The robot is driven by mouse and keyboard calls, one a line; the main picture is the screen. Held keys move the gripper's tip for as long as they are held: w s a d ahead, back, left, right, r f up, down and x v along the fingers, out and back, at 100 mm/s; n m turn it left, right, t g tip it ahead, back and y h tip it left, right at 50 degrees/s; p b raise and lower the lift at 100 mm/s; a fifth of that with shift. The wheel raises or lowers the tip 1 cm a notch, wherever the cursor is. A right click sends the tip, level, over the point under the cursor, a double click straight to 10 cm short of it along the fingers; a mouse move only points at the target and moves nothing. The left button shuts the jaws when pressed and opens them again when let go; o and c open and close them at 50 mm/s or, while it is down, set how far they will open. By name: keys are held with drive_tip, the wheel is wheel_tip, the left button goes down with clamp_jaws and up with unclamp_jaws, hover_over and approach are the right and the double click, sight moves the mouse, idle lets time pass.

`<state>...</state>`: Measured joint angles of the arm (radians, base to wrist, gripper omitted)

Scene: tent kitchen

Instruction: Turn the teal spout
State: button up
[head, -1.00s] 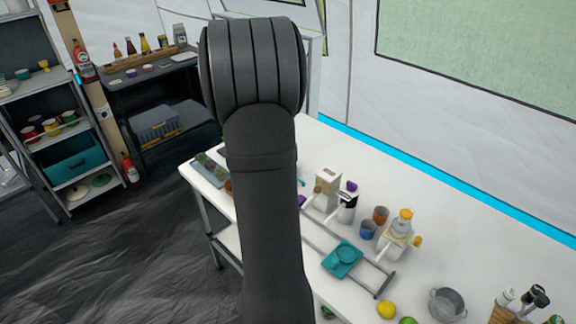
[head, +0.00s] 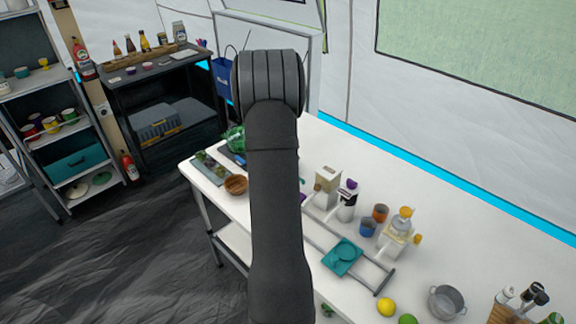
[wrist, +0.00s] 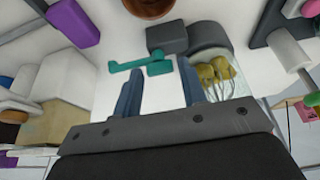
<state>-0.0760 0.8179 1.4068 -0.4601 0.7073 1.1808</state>
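The teal spout (wrist: 138,62) shows in the wrist view as a thin bar with a rounded left end and a small block under its right end. It is just beyond my fingertips, near a dark grey block (wrist: 167,38). My gripper (wrist: 157,80) is open, with its two blue-grey fingers apart and nothing between them. I see no contact with the spout. In the head view my arm hides the gripper; a small teal bit (head: 302,182) shows beside the arm, and I cannot tell whether it is the spout.
In the wrist view a clear container with yellowish contents (wrist: 212,75) is close to the right finger, and a purple block (wrist: 73,22) is upper left. In the head view a wooden bowl (head: 236,185), dispensers, cups (head: 368,228) and a teal tray (head: 330,262) crowd the white table.

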clamp_jaws()
drive_tip(key=shift+w+m, duration=0.1)
drive_tip(key=shift+m, duration=0.3)
drive_tip(key=m+g, duration=0.1)
drive_tip(key=m, duration=0.1)
drive_tip(key=m+h, duration=0.1)
drive_tip(key=m, duration=0.1)
drive_tip(key=shift+w+a+m+g, duration=0.1)
drive_tip(key=shift+w+m+g, duration=0.1)
drive_tip(key=shift+m+g, duration=0.15)
drive_tip(key=shift+w+m+g, duration=0.15)
drive_tip(key=shift+m+g, duration=0.8)
drive_tip(key=shift+m, duration=1.5)
